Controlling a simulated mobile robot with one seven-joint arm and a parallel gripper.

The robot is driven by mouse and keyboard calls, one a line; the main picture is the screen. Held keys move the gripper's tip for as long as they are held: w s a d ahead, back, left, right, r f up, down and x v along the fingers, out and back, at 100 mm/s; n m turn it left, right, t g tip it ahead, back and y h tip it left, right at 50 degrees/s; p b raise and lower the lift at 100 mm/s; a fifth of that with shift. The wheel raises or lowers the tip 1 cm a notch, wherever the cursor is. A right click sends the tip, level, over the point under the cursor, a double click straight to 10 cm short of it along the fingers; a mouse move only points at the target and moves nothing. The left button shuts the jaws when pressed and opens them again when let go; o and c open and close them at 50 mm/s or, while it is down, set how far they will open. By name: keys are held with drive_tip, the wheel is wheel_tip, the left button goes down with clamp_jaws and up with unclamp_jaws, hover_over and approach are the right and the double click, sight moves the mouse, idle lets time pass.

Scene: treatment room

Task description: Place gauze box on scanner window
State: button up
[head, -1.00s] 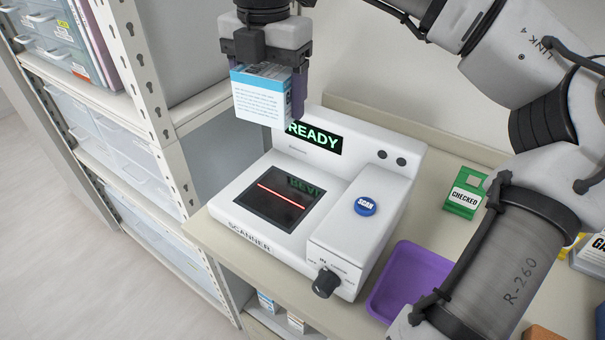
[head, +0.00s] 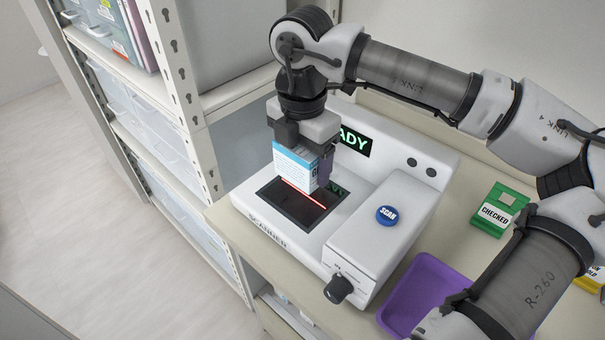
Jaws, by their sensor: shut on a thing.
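The gauze box (head: 295,167), white with a light blue top band and small print, is upright in my gripper (head: 306,152). My gripper is shut on it from above. The scanner (head: 374,238) is a white machine on the counter. Its dark scanner window (head: 290,210) has a red line across it. The box is over the far part of the window. I cannot tell whether its bottom touches the glass. My gripper hides part of the scanner's green-lettered display (head: 356,142), where "ADY" shows. A blue SCAN button (head: 387,215) is to the right of the window.
A black knob (head: 338,289) sticks out at the scanner's front. A purple tray (head: 425,290) and a green CHECKED box (head: 499,211) are to the right on the counter (head: 232,222). A shelf unit with drawers (head: 125,105) stands close on the left.

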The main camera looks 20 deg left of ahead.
sight(302, 193)
wheel_tip(302, 193, down, 5)
drive_tip(key=shift+r+p, duration=0.15)
drive_tip(key=shift+p, duration=0.2)
drive_tip(key=shift+f+b, duration=0.25)
drive_tip(key=shift+b, duration=0.1)
drive_tip(key=o, duration=1)
drive_tip(key=shift+r, duration=0.1)
wheel_tip(302, 193, up, 12)
drive_tip(key=shift+r+b, duration=0.15)
drive_tip(key=shift+b, duration=0.25)
